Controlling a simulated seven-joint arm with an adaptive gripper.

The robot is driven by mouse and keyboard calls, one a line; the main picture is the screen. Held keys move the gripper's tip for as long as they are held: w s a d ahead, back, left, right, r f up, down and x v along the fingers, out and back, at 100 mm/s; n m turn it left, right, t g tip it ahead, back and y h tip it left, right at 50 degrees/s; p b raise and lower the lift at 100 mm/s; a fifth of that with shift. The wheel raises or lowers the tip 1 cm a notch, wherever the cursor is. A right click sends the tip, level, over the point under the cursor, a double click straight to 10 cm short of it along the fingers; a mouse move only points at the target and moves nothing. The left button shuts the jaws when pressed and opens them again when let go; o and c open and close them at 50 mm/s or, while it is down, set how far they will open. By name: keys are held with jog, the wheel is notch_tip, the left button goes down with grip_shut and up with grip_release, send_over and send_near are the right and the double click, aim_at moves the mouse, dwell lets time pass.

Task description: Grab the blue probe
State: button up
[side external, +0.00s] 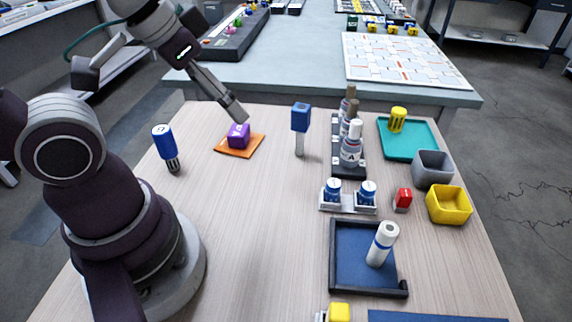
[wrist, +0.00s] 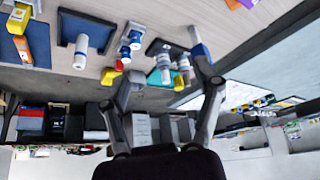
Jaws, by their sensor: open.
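Two upright blue-topped tools stand on the wooden table, and I cannot tell for sure which is the probe. One has a square blue head on a pale shaft (side external: 301,118); it also shows in the wrist view (wrist: 199,49), near or behind the right fingertip. The other has a rounded blue body with a white label and dark metal lower end (side external: 163,138), at the table's left. My gripper (side external: 238,117) is open, tilted, and appears empty above or just behind the purple cube. Its spread fingers show in the wrist view (wrist: 160,92).
The purple cube (side external: 238,137) sits on an orange mat (side external: 226,150). A bottle rack (side external: 337,160), teal tray (side external: 425,148), grey bin (side external: 434,168) and yellow bin (side external: 449,205) stand right. A dark-rimmed blue tray (side external: 350,270) holds a white cylinder. The table's left middle is clear.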

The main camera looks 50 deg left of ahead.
jog(key=shift+o, duration=0.2)
jog(key=n+y, duration=0.3)
jog(key=n, duration=0.3)
send_near(300, 109)
jog(key=f, duration=0.1)
jog(key=shift+n+y, duration=0.3)
jog(key=shift+n, duration=0.1)
jog(key=x, duration=1.1)
jog(key=shift+w+d+r, duration=0.1)
jog(key=shift+w+d, duration=0.05)
jog(key=shift+w, duration=0.05)
grip_shut()
jog(key=shift+r, duration=0.1)
